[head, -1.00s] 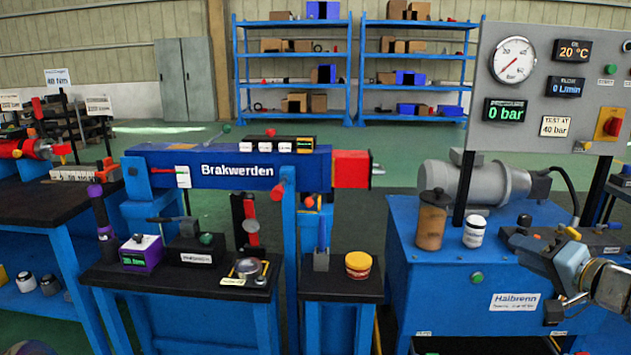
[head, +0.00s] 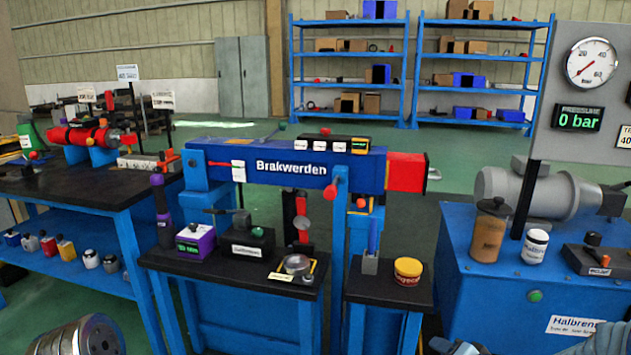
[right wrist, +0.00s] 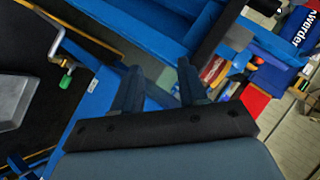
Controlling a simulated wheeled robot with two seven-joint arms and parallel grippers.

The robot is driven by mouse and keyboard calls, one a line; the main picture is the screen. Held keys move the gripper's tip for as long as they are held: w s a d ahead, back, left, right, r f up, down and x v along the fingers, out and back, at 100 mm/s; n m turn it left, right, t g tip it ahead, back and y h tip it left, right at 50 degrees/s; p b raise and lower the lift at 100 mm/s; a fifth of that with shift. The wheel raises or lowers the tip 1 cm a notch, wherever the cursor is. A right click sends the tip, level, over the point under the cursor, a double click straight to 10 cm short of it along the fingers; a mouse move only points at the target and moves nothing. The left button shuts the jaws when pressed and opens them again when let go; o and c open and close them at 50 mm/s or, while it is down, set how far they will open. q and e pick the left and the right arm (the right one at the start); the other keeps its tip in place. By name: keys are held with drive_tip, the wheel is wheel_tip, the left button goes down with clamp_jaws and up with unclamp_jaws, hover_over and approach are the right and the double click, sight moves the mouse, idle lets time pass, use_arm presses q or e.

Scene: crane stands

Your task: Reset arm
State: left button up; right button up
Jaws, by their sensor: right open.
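My right gripper shows in the right wrist view (right wrist: 158,72) with its two dark fingers apart and nothing between them. In the head view only part of my right arm shows, at the bottom right edge, and the fingers are hard to make out there. My left gripper is not in view.
A yellow-red tub (head: 408,272) stands on the right stand. The blue Halbrenn unit (head: 500,292) at right carries a brown canister (head: 489,232) and a white jar (head: 535,247). A black-topped bench (head: 75,205) is at left. Green floor lies open behind.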

drive_tip(key=s+a+f+n+g, duration=0.2)
drive_tip(key=s+a+f+g, duration=0.15)
drive_tip(key=a+f, duration=0.6)
drive_tip(key=s+a+f+n+g, duration=0.2)
drive_tip(key=s+a+f+g, duration=0.2)
drive_tip(key=s+a+f, duration=0.3)
drive_tip(key=s+a+f+n+g+y, duration=0.1)
drive_tip(key=s+a+f+n+g, duration=0.2)
drive_tip(key=s, duration=0.9)
drive_tip(key=a+f, duration=0.3)
drive_tip(key=f, duration=0.1)
drive_tip(key=shift+s+a+g, duration=0.15)
drive_tip(key=shift+a+g, duration=0.2)
